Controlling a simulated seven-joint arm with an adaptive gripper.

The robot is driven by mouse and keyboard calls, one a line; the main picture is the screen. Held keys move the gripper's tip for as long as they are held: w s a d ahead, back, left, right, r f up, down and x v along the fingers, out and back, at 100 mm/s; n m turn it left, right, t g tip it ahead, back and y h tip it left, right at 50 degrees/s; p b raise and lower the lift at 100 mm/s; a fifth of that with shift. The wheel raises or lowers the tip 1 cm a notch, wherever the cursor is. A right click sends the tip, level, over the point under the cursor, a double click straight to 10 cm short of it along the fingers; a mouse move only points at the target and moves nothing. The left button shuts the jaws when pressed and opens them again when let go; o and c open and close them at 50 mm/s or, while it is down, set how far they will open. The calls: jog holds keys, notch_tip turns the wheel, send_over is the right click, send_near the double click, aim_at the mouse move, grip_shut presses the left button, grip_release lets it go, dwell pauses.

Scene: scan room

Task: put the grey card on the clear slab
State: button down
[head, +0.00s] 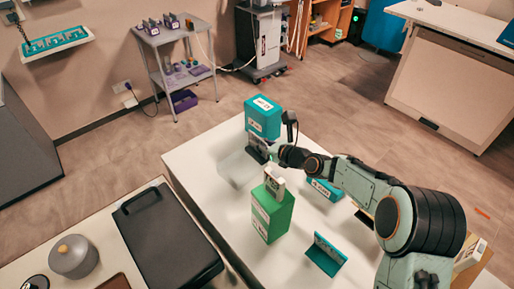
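The clear slab (237,170) appears as a pale, see-through block on the white table, at its left side. My gripper (257,152) is just right of and above the slab, reaching in from the right. Its fingers are dark and small here, so I cannot tell whether they are open or hold anything. A small grey-white piece (274,186) shows at the top of the green box (272,217); I cannot tell whether it is the grey card. No other grey card is clearly seen.
A teal box (263,117) shows just behind my gripper. A flat teal box (325,190) lies under my arm, and a teal folded stand (325,254) is near the front of the white table (207,190). A black case (168,240) and a grey pot (73,257) are at the lower left.

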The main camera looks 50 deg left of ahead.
jog(key=shift+f, duration=1.1)
jog(key=c, duration=1.2)
grip_release()
jog(key=shift+f, duration=0.15)
jog(key=shift+c, duration=0.2)
